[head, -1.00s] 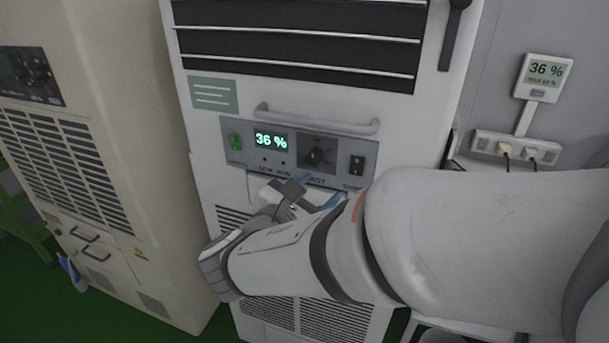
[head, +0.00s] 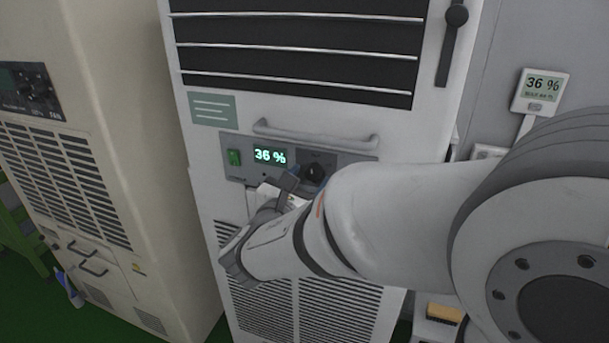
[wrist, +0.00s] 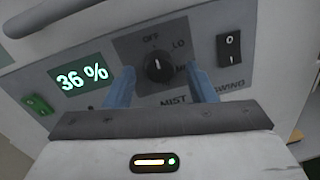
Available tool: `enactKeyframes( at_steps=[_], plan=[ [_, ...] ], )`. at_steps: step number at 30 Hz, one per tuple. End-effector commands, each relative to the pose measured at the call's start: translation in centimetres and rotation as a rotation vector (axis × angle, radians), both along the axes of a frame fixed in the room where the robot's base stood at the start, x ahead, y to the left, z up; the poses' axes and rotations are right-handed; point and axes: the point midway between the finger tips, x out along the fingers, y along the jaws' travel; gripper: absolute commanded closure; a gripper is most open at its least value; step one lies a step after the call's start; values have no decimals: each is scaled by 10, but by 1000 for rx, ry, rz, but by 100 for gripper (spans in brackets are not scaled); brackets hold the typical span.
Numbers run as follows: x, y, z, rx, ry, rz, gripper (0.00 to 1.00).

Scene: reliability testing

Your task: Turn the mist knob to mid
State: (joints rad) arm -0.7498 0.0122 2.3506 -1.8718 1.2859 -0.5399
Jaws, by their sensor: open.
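The mist knob (wrist: 158,67) is a round black knob on a grey panel, above the word MIST. In the wrist view its white mark points up, roughly toward OFF; LO is at upper right, and the label below LO is partly hidden by a finger. My gripper (wrist: 160,72) is open, with one blue finger on each side of the knob; I cannot tell whether either touches it. In the head view the knob (head: 314,173) shows just right of my gripper (head: 297,172), and my arm covers the panel's lower right.
A green switch (wrist: 39,105) and a 36 % display (wrist: 80,78) are left of the knob. A black rocker switch (wrist: 228,47) marked SWING is at its right. A handle bar (head: 315,135) runs above the panel. A beige cabinet (head: 130,120) stands at the left.

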Motion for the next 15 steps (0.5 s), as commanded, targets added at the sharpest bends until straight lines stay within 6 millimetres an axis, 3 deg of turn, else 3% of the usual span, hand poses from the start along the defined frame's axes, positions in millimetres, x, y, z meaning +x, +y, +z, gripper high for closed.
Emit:
enactKeyframes(
  at_steps=[5,15],
  plan=[
    [0,0,0,0,0,1,51],
    [0,1,0,0,0,1,79]
  ],
)
